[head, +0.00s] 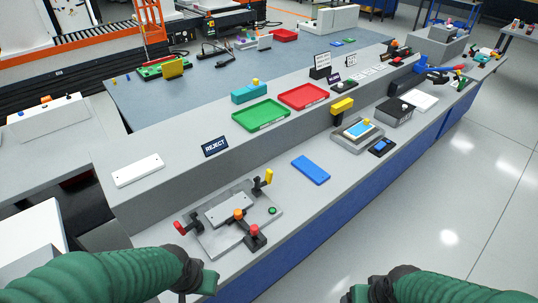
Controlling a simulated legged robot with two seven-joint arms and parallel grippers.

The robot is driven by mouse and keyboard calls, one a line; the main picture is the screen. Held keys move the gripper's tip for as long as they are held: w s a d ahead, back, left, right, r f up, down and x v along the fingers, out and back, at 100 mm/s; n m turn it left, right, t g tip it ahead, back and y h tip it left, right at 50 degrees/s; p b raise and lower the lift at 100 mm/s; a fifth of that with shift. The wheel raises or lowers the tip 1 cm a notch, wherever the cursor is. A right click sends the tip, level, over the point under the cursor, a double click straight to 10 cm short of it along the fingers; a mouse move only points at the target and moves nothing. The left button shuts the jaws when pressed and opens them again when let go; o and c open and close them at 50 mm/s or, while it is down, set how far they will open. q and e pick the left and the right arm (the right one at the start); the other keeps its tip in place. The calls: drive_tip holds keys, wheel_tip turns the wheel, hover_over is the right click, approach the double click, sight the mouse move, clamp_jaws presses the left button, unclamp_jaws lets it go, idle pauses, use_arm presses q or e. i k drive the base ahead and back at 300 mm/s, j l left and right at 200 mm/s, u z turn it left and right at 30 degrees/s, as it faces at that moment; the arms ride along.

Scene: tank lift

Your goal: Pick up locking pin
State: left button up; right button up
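A grey fixture (217,235) sits on the front bench. It holds a pale plate (230,209) and carries several coloured knobs. These include a yellow-topped upright piece (268,178), an orange knob (239,214), a red knob (254,229) and another red knob (179,227) at the left. I cannot tell for sure which of these is the locking pin. My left gripper (203,280) is just in front of the fixture's near left side, apart from the knobs. My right gripper (368,291) is at the bottom edge, away from the bench items. The fingers of both are too unclear to judge.
A blue plate (311,170) lies right of the fixture, with a grey device (357,136) beyond it. A white plate (138,170), a REJECT sign (215,146), a green tray (261,115) and a red tray (303,96) are on the raised shelf. Open floor lies right.

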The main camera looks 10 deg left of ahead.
sight(254, 228)
drive_tip(key=u, duration=0.35)
drive_tip(key=i+l+u, duration=0.1)
drive_tip(key=l+u, duration=1.05)
drive_tip(key=l, duration=0.65)
drive_tip(key=k+l, duration=0.15)
drive_tip(key=l, duration=0.65)
drive_tip(key=u, duration=0.05)
